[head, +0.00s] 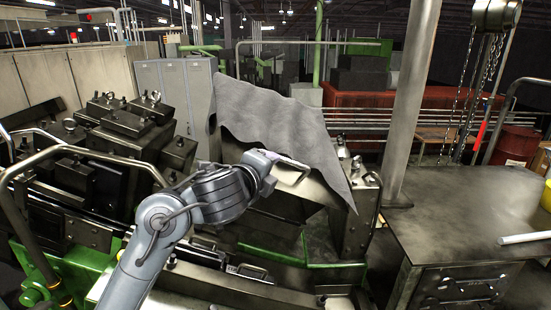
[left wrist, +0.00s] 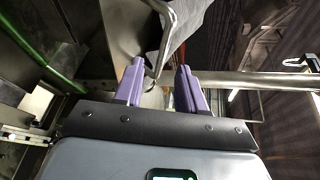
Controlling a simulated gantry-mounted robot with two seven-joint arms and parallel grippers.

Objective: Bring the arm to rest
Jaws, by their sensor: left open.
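My left arm comes in from the bottom left in the head view, its wrist bent over the machine. My left gripper (head: 277,158) is beside the metal handle (head: 293,180) of a machine cover, below the grey cloth sheet (head: 270,115). In the left wrist view the gripper (left wrist: 160,67) shows two purple fingers spread apart with no object clamped between them. The bent handle bar (left wrist: 168,42) reaches down into the gap between the fingertips in that picture; I cannot tell whether it touches them. My right gripper is in neither view.
Dark machine blocks with rings and handles (head: 125,125) crowd the left. A curved metal rail (head: 75,152) stands at the near left. A grey post (head: 410,100) and a steel table (head: 460,225) with a white tube (head: 525,238) are at right. Chains (head: 475,85) hang behind.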

